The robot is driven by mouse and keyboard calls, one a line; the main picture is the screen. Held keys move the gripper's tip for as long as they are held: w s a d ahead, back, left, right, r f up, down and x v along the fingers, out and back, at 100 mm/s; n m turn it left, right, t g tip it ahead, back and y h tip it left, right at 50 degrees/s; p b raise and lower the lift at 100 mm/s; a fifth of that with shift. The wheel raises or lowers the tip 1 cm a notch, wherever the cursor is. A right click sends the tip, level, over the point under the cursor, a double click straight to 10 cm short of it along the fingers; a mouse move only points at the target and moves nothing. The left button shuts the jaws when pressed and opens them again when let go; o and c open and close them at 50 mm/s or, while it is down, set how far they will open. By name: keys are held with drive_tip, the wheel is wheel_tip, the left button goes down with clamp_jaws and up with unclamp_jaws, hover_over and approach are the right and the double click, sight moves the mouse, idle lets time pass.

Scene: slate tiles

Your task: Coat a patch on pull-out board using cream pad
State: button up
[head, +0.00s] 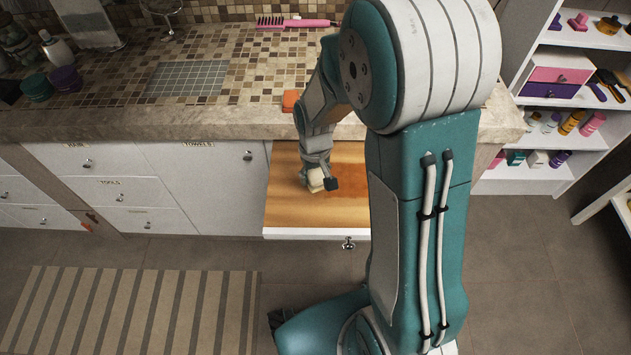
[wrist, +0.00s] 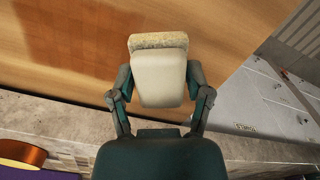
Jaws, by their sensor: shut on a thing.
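The pull-out board (head: 284,208) is a wooden shelf drawn out from under the counter, with a white front edge and a knob. A darker reddish-brown patch (head: 347,180) covers part of its right side, partly hidden by my arm. My gripper (head: 322,184) is low over the board, left of most of that patch. It is shut on the cream pad (head: 315,178). In the wrist view the pad (wrist: 160,82) sits between both fingers, with a speckled tan edge at its far end. The board (wrist: 75,50) fills the area behind it. I cannot tell whether the pad touches the board.
The stone counter edge (head: 180,125) runs above the board. An orange block (head: 291,100) lies near that edge, beside my arm. A pink brush (head: 295,23) lies farther back. White drawers (head: 205,185) are left of the board; an open shelf (head: 575,120) stands right.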

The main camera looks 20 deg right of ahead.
sight(313, 173)
drive_tip(key=shift+a+r, duration=0.25)
drive_tip(key=shift+r, duration=0.6)
drive_tip(key=shift+a+r, duration=0.2)
drive_tip(key=shift+r, duration=0.6)
drive_tip(key=shift+d, duration=0.2)
drive_tip(key=shift+r, duration=0.1)
